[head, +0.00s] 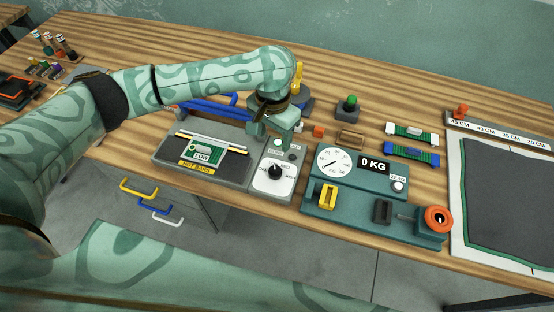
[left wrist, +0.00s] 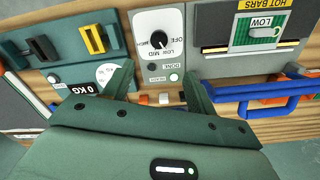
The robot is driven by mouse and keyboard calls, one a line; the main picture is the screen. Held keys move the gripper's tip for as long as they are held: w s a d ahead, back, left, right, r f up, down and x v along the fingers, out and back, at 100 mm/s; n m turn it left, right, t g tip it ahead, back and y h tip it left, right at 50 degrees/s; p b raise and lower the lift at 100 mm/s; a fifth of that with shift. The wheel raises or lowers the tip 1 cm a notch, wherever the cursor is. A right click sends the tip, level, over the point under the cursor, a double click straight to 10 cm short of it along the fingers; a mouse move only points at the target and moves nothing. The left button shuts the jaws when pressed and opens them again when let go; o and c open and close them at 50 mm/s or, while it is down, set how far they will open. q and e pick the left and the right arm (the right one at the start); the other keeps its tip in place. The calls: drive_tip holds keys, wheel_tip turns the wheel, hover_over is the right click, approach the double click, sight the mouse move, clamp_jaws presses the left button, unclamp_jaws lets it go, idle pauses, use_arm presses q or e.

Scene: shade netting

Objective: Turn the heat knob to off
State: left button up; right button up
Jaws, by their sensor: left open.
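The heat knob (head: 275,172) is a black dial on a white face of a narrow grey panel, in front of my left gripper (head: 279,132) in the head view. The knob (left wrist: 159,41) shows upside down at the top of the left wrist view, with OFF, LOW and MID lettering around it. I cannot tell clearly which mark its pointer is at. My left gripper (left wrist: 160,70) is open and empty, its fingers apart on either side of the panel's lower part in the wrist view, not touching the knob. My right gripper is not in view.
A hot-bar unit (head: 240,177) with a LOW plate stands left of the panel, with blue handles (head: 215,108) behind it. A teal scale unit (head: 345,202) reading 0 KG stands close on the right. A small orange block (head: 319,131) lies behind.

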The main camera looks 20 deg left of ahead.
use_arm(q)
drive_tip(key=b, duration=0.2)
approach(274, 171)
wheel_tip(274, 171, down, 8)
drive_tip(key=b, duration=0.3)
drive_tip(key=shift+f+b, duration=0.3)
drive_tip(key=shift+f, duration=0.15)
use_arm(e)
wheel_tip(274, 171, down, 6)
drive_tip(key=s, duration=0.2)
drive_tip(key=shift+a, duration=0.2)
use_arm(q)
drive_tip(key=c, duration=1)
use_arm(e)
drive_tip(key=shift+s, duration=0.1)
